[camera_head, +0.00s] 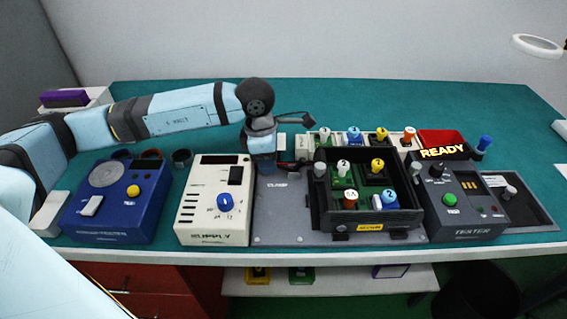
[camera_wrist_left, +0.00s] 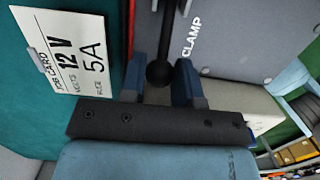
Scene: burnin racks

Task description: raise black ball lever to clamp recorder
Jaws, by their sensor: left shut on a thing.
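The black ball lever (camera_wrist_left: 158,75) shows in the left wrist view, its ball between two blue fingers and its rod running up the picture. My left gripper (camera_wrist_left: 163,82) is shut on the ball. In the head view my left gripper (camera_head: 263,165) points down at the back left of the grey clamp plate (camera_head: 280,215) and hides the lever. The word CLAMP shows beside the lever in the wrist view. The recorder appears to be the black open box (camera_head: 345,228) with a yellow label, resting on the plate's right side, with several coloured knobs inside. My right gripper is not seen.
A cream supply box (camera_head: 212,228) stands left of the plate, a blue box (camera_head: 115,215) further left. A dark tester (camera_head: 465,215) is right of the recorder, with READY lettering above it. A row of knobs stands behind. A job card (camera_wrist_left: 68,55) reads 12 V, 5A.

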